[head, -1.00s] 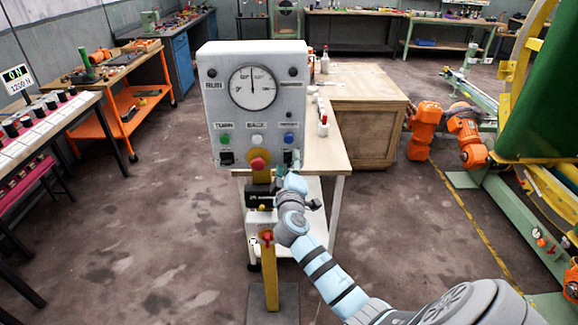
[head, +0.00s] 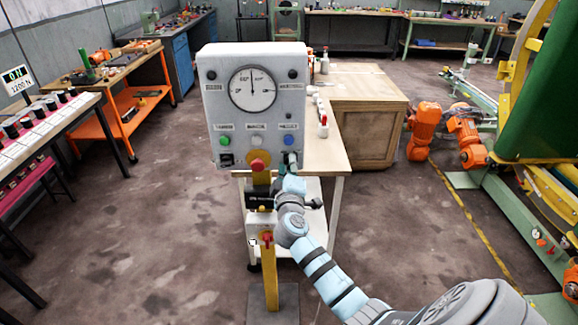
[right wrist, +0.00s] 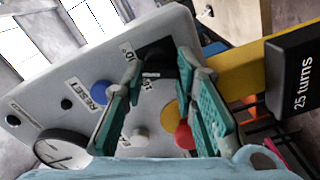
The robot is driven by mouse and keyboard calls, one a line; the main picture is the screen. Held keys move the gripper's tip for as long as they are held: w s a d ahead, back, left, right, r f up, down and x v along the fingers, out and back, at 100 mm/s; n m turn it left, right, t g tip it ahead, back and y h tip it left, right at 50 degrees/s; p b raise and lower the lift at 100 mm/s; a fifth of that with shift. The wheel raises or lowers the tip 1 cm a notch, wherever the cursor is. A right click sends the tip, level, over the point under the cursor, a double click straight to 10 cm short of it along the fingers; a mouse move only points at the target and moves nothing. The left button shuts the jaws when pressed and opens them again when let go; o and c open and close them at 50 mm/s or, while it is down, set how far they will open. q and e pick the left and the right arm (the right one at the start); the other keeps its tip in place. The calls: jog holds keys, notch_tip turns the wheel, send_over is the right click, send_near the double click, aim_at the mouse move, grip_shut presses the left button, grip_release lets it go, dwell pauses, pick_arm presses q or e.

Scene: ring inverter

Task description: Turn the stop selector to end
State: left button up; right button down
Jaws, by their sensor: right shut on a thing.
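A grey control box (head: 211,110) with a round gauge stands on a yellow post in the head view. A black selector knob sits at its lower right, below the blue button (head: 289,139); in the wrist view the knob (right wrist: 158,53) shows between my finger pads. My right gripper (head: 288,163) is shut on this knob, its teal fingers (right wrist: 163,68) on either side. The fingers hide part of the knob and its labels, so its setting cannot be read. A second black selector (head: 226,158) sits at the lower left. My left gripper is not in view.
A red mushroom button (head: 258,164) is close left of my fingers. Green (head: 225,140) and white (head: 257,140) buttons are on the panel. Below are a black "25 turns" block (right wrist: 295,72) and a red handle (head: 267,238). A bench (head: 325,150) stands behind.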

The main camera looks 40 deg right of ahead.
jog(key=n+p, duration=0.2)
jog(key=n, duration=0.3)
jog(key=n+p, duration=0.2)
jog(key=n, duration=0.3)
jog(key=shift+f+n, duration=0.2)
jog(key=shift+n, duration=0.1)
dwell(0.4)
jog(key=c, duration=1.3)
grip_release()
jog(key=v, duration=1.2)
jog(key=shift+a, duration=0.1)
jog(key=shift+w, duration=0.1)
